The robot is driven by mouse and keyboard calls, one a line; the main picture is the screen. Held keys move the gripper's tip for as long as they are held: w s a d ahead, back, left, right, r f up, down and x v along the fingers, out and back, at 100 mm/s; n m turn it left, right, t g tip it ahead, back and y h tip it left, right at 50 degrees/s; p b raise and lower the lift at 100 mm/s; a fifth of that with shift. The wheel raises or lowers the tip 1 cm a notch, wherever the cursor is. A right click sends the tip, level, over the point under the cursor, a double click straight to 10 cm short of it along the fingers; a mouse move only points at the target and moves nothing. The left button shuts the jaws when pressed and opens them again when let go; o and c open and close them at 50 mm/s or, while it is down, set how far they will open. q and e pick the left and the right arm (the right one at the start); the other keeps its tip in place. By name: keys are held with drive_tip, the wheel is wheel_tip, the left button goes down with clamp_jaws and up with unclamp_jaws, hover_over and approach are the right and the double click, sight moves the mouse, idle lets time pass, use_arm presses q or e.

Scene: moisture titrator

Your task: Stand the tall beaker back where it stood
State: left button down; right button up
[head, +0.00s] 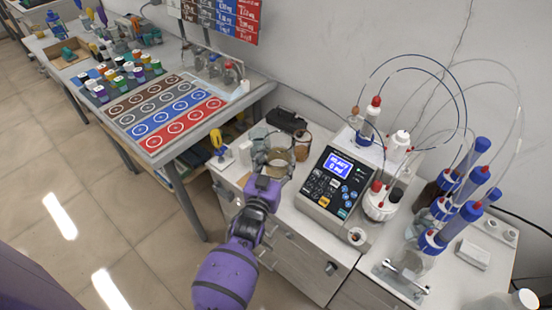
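My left gripper (276,156), at the end of the purple arm, is over the white bench top left of the titrator. Its fingers are on either side of a clear glass beaker (279,154), which looks like the tall beaker, and appear closed on it. The fingers hide part of the glass, and I cannot tell whether its base touches the bench. A brownish jar (301,146) stands close behind it to the right. My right gripper is not in view.
The titrator (335,185) with its lit display stands just right of the beaker. A black object (286,121) lies behind, near the wall. A yellow-handled tool (217,141) is at the left edge. Blue-capped glassware (460,205) with tubing stands at the right.

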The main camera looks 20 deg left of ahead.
sight(274, 176)
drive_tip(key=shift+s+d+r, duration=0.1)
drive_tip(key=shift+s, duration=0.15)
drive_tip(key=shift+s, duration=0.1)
use_arm(q)
drive_tip(key=shift+f+b, duration=0.35)
drive_tip(key=shift+f, duration=0.3)
wheel_tip(274, 176, down, 3)
drive_tip(key=shift+f+b, duration=0.15)
drive_tip(key=shift+b, duration=1.1)
drive_tip(key=shift+f+b, duration=0.4)
drive_tip(key=shift+f, duration=0.2)
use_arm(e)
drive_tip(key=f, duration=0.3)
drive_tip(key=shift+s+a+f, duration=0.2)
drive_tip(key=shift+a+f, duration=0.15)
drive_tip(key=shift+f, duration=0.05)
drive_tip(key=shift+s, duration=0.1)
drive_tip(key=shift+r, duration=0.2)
